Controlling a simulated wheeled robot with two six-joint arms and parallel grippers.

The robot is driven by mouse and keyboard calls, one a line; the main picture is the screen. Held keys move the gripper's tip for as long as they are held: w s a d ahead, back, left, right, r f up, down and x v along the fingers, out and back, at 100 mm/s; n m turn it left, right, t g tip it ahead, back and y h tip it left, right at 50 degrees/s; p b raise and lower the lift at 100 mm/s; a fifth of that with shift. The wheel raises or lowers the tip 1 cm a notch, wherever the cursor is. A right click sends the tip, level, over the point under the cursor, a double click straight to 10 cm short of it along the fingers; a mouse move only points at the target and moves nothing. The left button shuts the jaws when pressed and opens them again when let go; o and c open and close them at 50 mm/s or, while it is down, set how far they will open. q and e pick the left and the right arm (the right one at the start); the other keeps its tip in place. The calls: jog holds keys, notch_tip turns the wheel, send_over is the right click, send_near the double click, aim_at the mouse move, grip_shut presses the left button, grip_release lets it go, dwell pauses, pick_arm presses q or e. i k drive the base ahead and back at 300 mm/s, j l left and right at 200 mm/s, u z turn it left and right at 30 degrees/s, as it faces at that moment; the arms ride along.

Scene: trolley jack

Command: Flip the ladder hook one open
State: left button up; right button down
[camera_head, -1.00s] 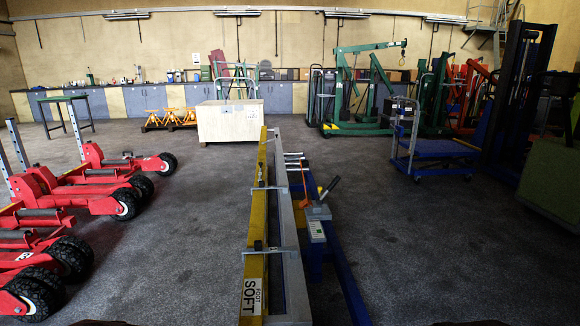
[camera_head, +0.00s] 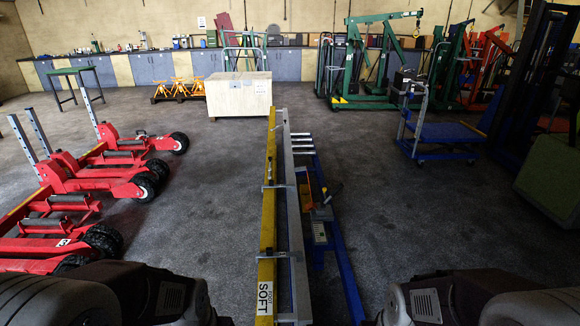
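A long ladder with a yellow rail (camera_head: 268,215) and a grey rail lies lengthwise in the middle, pointing away from me. Two thin metal hooks or brackets cross its top: a farther one (camera_head: 280,186) and a nearer one (camera_head: 279,254). Which is hook one, and whether either is open, I cannot tell. Dark links of my two arms show at the bottom left and bottom right corners, on either side of the ladder's near end. Neither gripper's fingertips show.
A blue frame with a grey-and-yellow unit (camera_head: 320,212) stands against the ladder's right side. Red trolley jacks (camera_head: 95,185) stand at left. A pale wooden crate (camera_head: 238,97) stands beyond the ladder. A blue cart (camera_head: 440,134) is at right.

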aim_at(269, 254)
jog(key=j+z, duration=0.1)
jog(key=j, duration=0.75)
jog(key=k+j+z, duration=0.1)
jog(key=j, duration=0.7)
jog(key=i+j+z, duration=0.15)
jog(key=i+j, duration=0.35)
jog(key=i+j+z, duration=0.1)
jog(key=i+j, duration=0.35)
jog(key=j, duration=0.15)
jog(key=i, duration=0.35)
jog(key=z, duration=0.05)
